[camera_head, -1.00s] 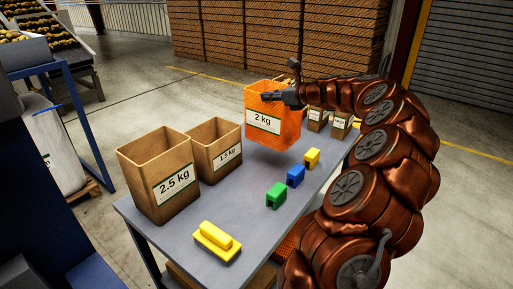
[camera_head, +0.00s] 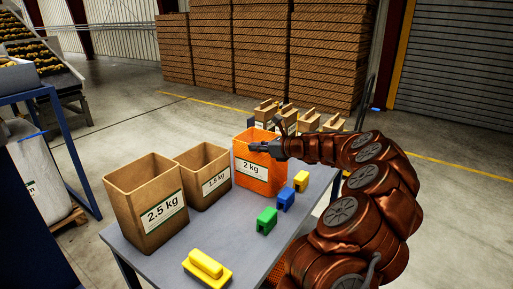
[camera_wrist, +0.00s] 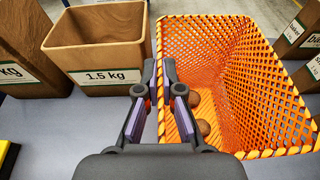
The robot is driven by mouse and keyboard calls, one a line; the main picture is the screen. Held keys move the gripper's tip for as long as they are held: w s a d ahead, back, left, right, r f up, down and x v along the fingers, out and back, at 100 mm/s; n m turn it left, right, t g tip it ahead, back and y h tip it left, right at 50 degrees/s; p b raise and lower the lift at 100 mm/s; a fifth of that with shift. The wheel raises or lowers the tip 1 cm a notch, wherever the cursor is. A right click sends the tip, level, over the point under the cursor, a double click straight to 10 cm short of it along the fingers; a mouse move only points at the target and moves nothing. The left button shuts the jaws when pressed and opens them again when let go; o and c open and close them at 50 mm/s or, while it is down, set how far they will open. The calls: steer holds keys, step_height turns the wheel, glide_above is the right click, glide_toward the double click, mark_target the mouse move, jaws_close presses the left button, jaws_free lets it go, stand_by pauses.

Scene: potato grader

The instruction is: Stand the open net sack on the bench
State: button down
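The orange net sack (camera_head: 262,178), labelled 2 kg, is upright and open at the top. It is over the bench (camera_head: 175,262), right of the brown 1.5 kg bag (camera_head: 205,188). Its base looks at or very near the bench top; I cannot tell whether it touches. In the wrist view the open sack (camera_wrist: 250,85) shows a few brown round things, like potatoes, low inside. My gripper (camera_head: 262,147) is at the sack's top rim. In the wrist view its fingers (camera_wrist: 163,70) are closed with the sack's left wall between them.
A brown 2.5 kg bag (camera_head: 150,212) stands at the bench's left. Small brown bags (camera_head: 308,121) stand behind the sack. Stacked crates (camera_head: 270,65) are beyond.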

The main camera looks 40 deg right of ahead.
steer(key=shift+f, duration=0.1)
steer(key=c, duration=1.3)
jaws_free()
